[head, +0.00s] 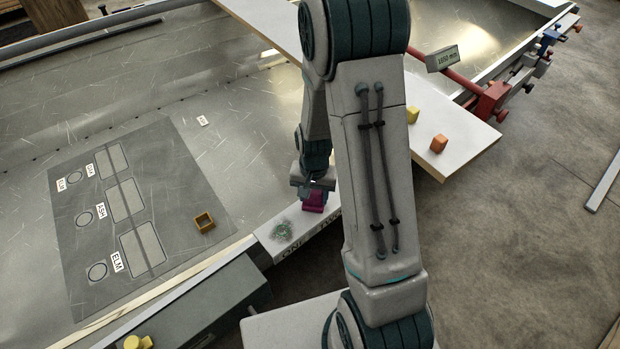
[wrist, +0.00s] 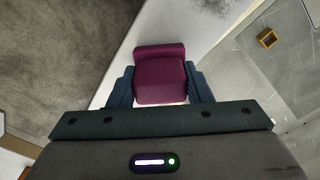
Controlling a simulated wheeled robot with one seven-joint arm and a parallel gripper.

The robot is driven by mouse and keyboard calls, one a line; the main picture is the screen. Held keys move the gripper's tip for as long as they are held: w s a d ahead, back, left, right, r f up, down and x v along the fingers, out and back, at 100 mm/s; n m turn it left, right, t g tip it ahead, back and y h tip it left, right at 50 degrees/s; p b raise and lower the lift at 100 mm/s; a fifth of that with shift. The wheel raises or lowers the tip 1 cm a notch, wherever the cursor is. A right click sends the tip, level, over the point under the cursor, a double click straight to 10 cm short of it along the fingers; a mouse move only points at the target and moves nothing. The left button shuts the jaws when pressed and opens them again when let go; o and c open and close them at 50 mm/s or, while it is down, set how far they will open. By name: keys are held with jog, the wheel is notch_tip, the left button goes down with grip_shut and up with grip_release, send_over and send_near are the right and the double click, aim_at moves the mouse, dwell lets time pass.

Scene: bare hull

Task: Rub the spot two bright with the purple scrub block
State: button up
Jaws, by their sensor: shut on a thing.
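My gripper (head: 314,190) is shut on the purple scrub block (head: 314,204), which sits between both fingers in the wrist view (wrist: 160,76). The block is over the white strip (head: 264,238) near the label "TWO". I cannot tell whether its underside touches the strip. Spot two is not visible; the block and my arm cover that part. A grey-green scribbled mark (head: 283,231) lies on the strip above the label "ONE", to the left of the block.
A grey mat (head: 180,160) with outlined shapes and name labels lies left, with a hollow brown square (head: 204,222) on it. Yellow (head: 413,115) and orange (head: 438,143) cubes sit on a white board right of my arm. A red clamp (head: 490,100) grips the far right edge.

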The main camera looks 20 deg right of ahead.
jog(key=shift+w+d+r, duration=0.1)
jog(key=shift+w+d, duration=0.1)
jog(key=shift+d, duration=0.15)
jog(key=shift+w+d+f, duration=0.15)
jog(key=shift+d+f, duration=0.05)
jog(key=shift+d, duration=0.05)
jog(key=shift+w+d+r+b, duration=0.15)
jog(key=shift+d+b, duration=0.1)
jog(key=shift+b, duration=0.05)
jog(key=a, duration=0.1)
jog(key=s+a, duration=0.1)
jog(key=a, duration=0.1)
jog(key=shift+s, duration=0.2)
jog(key=shift+s+a, duration=0.15)
jog(key=shift+a, duration=0.2)
notch_tip(320, 180, up, 3)
jog(key=shift+f+p, duration=0.2)
jog(key=shift+p, duration=0.7)
jog(key=shift+r, duration=0.3)
notch_tip(320, 180, up, 5)
jog(key=p, duration=0.4)
